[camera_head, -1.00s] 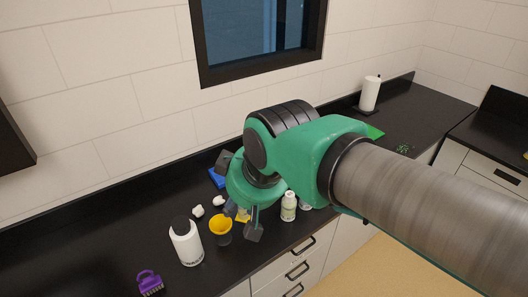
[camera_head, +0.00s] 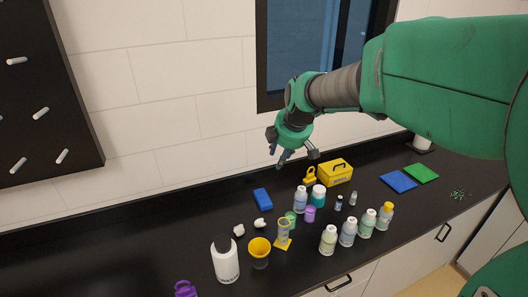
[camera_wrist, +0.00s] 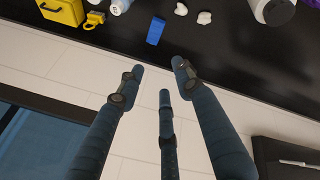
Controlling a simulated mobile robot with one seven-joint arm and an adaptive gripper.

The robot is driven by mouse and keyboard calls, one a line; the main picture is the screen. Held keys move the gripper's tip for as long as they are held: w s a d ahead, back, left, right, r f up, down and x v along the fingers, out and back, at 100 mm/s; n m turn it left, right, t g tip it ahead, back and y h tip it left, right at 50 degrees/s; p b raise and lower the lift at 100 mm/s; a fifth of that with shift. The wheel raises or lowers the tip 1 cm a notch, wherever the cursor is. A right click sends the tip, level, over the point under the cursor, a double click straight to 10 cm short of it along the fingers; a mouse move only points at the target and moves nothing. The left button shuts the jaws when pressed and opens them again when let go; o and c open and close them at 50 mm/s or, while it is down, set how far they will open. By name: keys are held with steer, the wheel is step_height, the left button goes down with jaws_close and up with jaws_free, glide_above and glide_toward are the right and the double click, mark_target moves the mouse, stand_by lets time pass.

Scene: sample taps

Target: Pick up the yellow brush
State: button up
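The yellow brush (camera_head: 309,176) stands on the black counter near the wall, just left of a yellow box. In the wrist view the brush (camera_wrist: 94,20) shows near the top left edge, beside the box. My gripper (camera_head: 287,157) hangs above the back of the counter, left of the brush and apart from it. In the wrist view its three dark fingers (camera_wrist: 160,85) are spread, with nothing between them.
The yellow box (camera_head: 334,173) stands close to the brush. Bottles (camera_head: 329,239) and small cups crowd the counter in front. A blue block (camera_head: 262,198) lies to the left.

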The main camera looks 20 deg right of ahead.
steer(key=w+d+f+n+p, duration=0.2)
steer(key=w+d+f+n, duration=0.4)
steer(key=w+d+f, duration=0.4)
steer(key=w+d+f+n+h+p, duration=0.1)
steer(key=w+d+f+n, duration=0.5)
steer(key=d, duration=1.3)
steer(key=w+f+p, duration=0.1)
steer(key=w+f, duration=0.3)
steer(key=f, duration=0.1)
steer(key=shift+w+f+n+p, duration=0.3)
steer(key=shift+w+p, duration=0.1)
glide_above(310, 175)
steer(key=s+a, duration=0.1)
steer(key=s, duration=0.1)
step_height(310, 175, down, 8)
steer(key=shift+w+r+p, duration=0.25)
steer(key=shift+p, duration=0.1)
steer(key=shift+a+f, duration=0.1)
steer(key=shift+f, duration=0.05)
steer(key=shift+p+x, duration=0.5)
steer(key=shift+x, duration=1.95)
